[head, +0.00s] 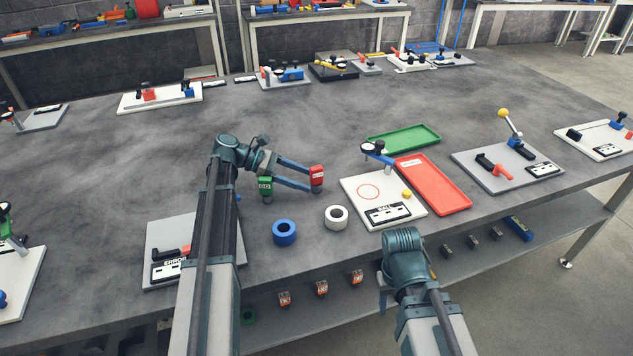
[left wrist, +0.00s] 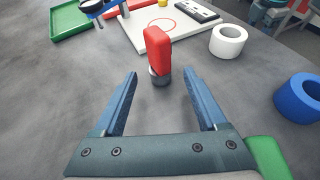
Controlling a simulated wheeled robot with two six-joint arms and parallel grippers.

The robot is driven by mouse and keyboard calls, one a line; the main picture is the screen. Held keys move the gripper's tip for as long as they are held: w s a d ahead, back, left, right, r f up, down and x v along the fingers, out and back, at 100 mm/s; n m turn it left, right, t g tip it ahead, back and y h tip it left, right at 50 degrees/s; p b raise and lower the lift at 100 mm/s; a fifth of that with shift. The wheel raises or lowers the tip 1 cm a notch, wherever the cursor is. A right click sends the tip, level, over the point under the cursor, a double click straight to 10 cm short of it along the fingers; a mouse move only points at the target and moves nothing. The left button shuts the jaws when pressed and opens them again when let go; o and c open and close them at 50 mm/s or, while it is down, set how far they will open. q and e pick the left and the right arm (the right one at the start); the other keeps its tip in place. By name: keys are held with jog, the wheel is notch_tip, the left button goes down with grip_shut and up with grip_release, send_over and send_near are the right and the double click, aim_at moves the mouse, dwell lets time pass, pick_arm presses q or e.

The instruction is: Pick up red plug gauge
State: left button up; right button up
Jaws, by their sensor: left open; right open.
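The red plug gauge (head: 317,177) stands upright on the grey table, with a red handle on top and a short metal plug below. In the left wrist view the red plug gauge (left wrist: 158,48) is straight ahead, just beyond the fingertips. My left gripper (head: 309,177) is open, its two blue fingers pointing at the gauge, with nothing between them. In the left wrist view my left gripper (left wrist: 160,78) shows the gap lined up with the gauge. My right arm is at the front table edge; its fingers cannot be made out.
A green plug gauge (head: 265,187) stands close beside my left gripper. A white ring (head: 336,217) and a blue ring (head: 284,232) lie nearer the front edge. A white board (head: 354,205), a red tray (head: 440,190) and a green tray (head: 405,137) are to the right.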

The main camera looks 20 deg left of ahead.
aim_at(316, 183)
pick_arm(q)
jog(key=b+x, duration=0.1)
jog(key=x, duration=0.3)
jog(key=shift+d+f, duration=0.1)
jog(key=shift+d, duration=0.1)
grip_shut()
